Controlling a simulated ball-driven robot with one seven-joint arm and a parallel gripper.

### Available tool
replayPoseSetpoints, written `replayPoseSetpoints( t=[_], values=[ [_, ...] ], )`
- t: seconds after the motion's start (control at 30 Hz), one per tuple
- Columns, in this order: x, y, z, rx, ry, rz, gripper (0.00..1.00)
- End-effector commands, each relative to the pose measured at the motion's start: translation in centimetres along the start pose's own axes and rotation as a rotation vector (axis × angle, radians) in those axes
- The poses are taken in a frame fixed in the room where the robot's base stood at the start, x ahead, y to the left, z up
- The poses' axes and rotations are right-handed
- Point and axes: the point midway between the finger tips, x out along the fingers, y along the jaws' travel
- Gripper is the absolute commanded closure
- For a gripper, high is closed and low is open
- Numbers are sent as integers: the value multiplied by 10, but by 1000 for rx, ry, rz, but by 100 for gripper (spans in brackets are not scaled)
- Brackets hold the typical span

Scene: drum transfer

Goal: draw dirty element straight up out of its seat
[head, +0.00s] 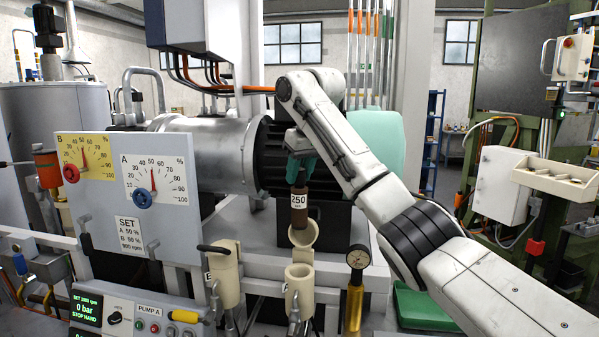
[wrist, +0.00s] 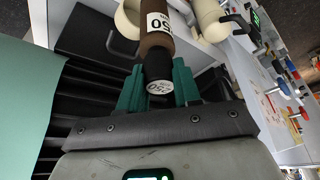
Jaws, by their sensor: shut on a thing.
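The dirty element is a brown, stained cylinder (head: 299,217) with a white label reading 250, upright in the head view. My gripper (head: 300,182) has its green fingers shut on the element's top end. In the wrist view the fingers (wrist: 158,90) close on either side of its dark cap, and the brown body (wrist: 153,42) runs away from me.
Two more cream cups stand close by, one at left with a dark handle (head: 226,278) and one in front (head: 299,280). The dial panel (head: 152,180) stands left; a dark motor housing is behind.

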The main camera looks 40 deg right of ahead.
Motion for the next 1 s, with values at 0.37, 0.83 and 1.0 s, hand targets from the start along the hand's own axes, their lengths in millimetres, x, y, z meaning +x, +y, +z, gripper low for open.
replayPoseSetpoints(
  t=[0.37, 0.83, 1.0],
  values=[
    [-22, 0, -9, 1, 1, -1, 100],
    [-44, 0, -18, 1, 1, 0, 100],
    [-53, 0, -22, 0, 1, -1, 100]
  ],
)
